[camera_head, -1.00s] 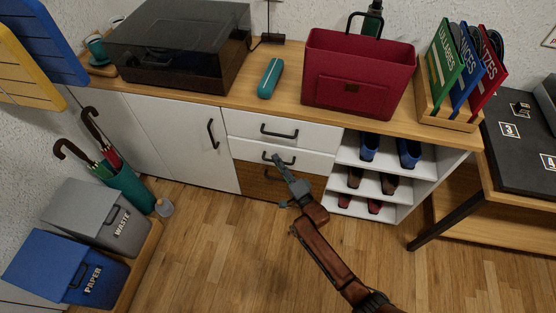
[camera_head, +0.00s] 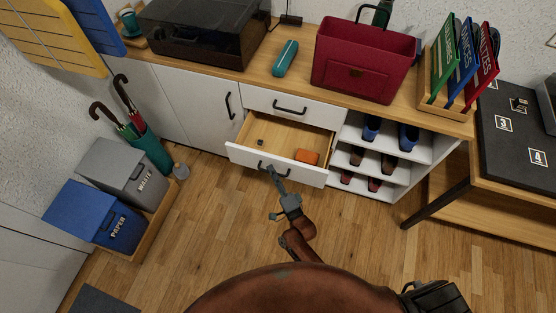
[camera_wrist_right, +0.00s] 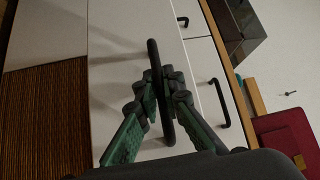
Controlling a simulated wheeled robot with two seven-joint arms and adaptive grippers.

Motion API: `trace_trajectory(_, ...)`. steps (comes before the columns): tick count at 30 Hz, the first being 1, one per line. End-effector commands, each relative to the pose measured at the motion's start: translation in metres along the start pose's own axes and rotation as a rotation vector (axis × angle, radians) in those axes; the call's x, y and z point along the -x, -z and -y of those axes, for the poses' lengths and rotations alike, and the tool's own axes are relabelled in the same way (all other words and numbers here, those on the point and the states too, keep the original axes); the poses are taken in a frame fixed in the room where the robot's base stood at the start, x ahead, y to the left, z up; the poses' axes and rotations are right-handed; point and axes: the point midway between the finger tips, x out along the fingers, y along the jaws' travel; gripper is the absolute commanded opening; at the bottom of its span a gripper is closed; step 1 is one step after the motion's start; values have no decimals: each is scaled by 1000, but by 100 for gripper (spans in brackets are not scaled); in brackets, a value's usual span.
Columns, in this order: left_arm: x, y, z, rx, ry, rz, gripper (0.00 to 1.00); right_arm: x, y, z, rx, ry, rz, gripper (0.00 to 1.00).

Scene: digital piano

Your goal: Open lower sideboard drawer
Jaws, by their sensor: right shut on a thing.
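The lower sideboard drawer (camera_head: 237,154) is pulled out, and its wooden inside shows in the head view. My right gripper (camera_head: 270,171) is at the dark handle on its white front. In the right wrist view the fingers (camera_wrist_right: 165,95) are shut on the drawer handle (camera_wrist_right: 153,58), one on each side of the bar. An orange block (camera_head: 307,156) and a small dark item (camera_head: 260,142) lie in the drawer. My left gripper is not in view.
The upper drawer (camera_head: 258,101) above is shut. Shoe shelves (camera_head: 342,158) stand to the right of the drawer, and a cabinet door (camera_head: 200,105) to its left. An umbrella stand (camera_head: 154,156) and bins (camera_head: 108,215) stand at the left. Wooden floor in front is clear.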

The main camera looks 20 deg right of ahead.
Motion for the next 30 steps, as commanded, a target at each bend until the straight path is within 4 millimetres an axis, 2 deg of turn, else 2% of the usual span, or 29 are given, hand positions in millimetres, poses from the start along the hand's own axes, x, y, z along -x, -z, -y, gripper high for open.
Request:
trace_trajectory(3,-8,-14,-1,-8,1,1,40,17,-15,6,-2,-3,-1,0)
trace_trajectory(10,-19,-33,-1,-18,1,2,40,36,-35,9,0,-2,0,0)
trace_trajectory(26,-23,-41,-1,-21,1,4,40,42,-42,10,1,-2,0,0)
trace_trajectory(27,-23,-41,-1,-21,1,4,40,42,-42,10,1,-2,0,8)
trace_trajectory(30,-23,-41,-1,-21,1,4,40,42,-41,10,1,-2,0,15)
